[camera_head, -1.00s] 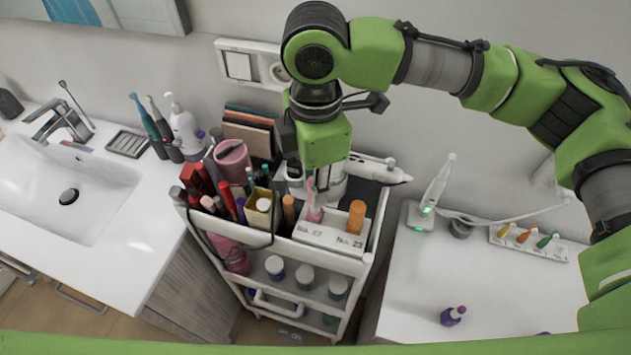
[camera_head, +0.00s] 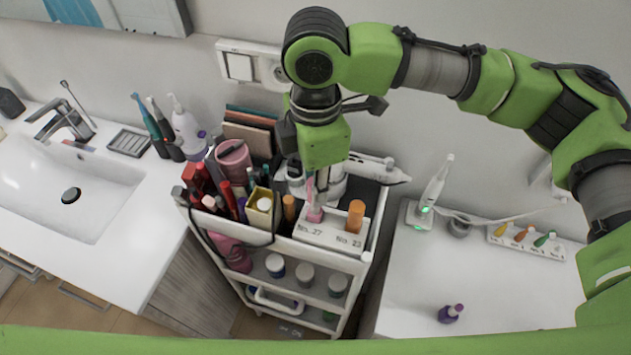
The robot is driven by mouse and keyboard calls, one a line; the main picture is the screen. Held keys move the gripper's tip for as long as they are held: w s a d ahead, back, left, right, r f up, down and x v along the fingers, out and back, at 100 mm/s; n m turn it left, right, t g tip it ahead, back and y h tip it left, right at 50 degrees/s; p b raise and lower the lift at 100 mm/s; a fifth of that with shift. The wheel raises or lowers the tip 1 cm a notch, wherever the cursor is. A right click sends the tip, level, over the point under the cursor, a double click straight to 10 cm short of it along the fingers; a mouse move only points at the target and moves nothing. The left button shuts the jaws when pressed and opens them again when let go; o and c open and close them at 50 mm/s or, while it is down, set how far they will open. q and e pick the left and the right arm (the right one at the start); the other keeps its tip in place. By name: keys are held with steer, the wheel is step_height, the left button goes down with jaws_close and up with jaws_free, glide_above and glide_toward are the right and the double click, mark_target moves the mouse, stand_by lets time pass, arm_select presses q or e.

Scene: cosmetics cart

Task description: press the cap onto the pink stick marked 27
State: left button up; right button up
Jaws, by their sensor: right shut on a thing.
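A white holder (camera_head: 313,235) marked No. 27 and No. 23 sits on the cart's top tier. The base of the pink stick (camera_head: 314,215) stands upright in the No. 27 place. My right gripper (camera_head: 317,190) points down right above it, shut on a slim pink piece that looks like the cap (camera_head: 309,188). The fingers partly hide this piece, and I cannot tell whether it touches the stick. An orange stick (camera_head: 355,216) stands in the No. 23 place, to the right. My left gripper is not in view.
A gold-coloured box (camera_head: 259,208) and several red and dark tubes crowd the cart left of the holder. A white appliance (camera_head: 376,168) lies behind it. The right counter (camera_head: 410,300) is mostly clear, with a purple bottle (camera_head: 450,313).

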steer(key=shift+f, duration=1.9)
stand_by(1.7)
steer(key=o, duration=0.8)
steer(key=o, duration=0.5)
steer(key=shift+r+p, duration=0.1)
steer(key=shift+p, duration=0.2)
